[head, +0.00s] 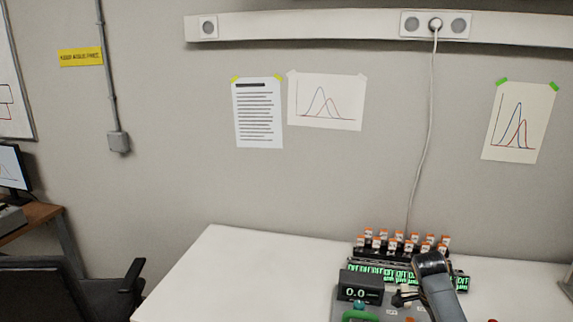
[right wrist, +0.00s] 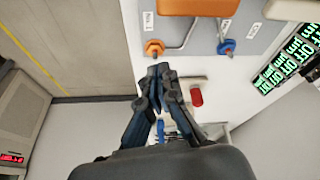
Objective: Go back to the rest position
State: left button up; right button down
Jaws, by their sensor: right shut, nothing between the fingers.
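My right gripper (right wrist: 158,72) is shut with nothing in it, its dark fingertips close together in the right wrist view. It is below a grey panel (right wrist: 203,30) that has an orange knob (right wrist: 154,48) and a blue-and-orange knob (right wrist: 226,47); I cannot tell whether it touches them. In the head view my right arm (head: 436,285) stands over the table's equipment, and its fingers are hard to make out. My left gripper is in neither view.
The white table (head: 225,275) is bare on its left. A dark display box (head: 360,289) reads 0.0, before a rack of orange-capped vials (head: 400,241). A red cylinder (right wrist: 196,97) is near my right fingers. A black chair (head: 40,290) stands at left.

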jog(key=s+a+f+n+t+y, duration=0.1)
jog(key=s+a+f+n, duration=0.4)
jog(key=s, duration=0.3)
jog(key=s+a+f+n+t, duration=0.1)
jog(key=s+a+f+n, duration=0.4)
jog(key=s, duration=0.3)
jog(key=s+a+r+n+t+y, duration=0.1)
jog(key=s+a+r+n+y, duration=0.25)
jog(key=s, duration=0.65)
jog(key=s+a+r+n+t+h, duration=0.1)
jog(key=s+a+r+n, duration=0.2)
jog(key=s+a+n, duration=0.45)
jog(key=s+d+f+m+g+b, duration=0.1)
jog(key=s+d+f, duration=0.1)
jog(key=f, duration=1.3)
jog(key=s+d+f+m+g+b, duration=0.1)
jog(key=s+f, duration=0.1)
jog(key=f, duration=1.2)
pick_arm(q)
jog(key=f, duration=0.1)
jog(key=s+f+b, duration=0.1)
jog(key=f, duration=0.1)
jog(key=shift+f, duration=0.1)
pick_arm(e)
jog(key=s+d+f+g, duration=0.1)
jog(key=s+d+f, duration=0.2)
jog(key=s+f, duration=1.3)
jog(key=shift+f+n, duration=0.3)
jog(key=shift+f, duration=0.05)
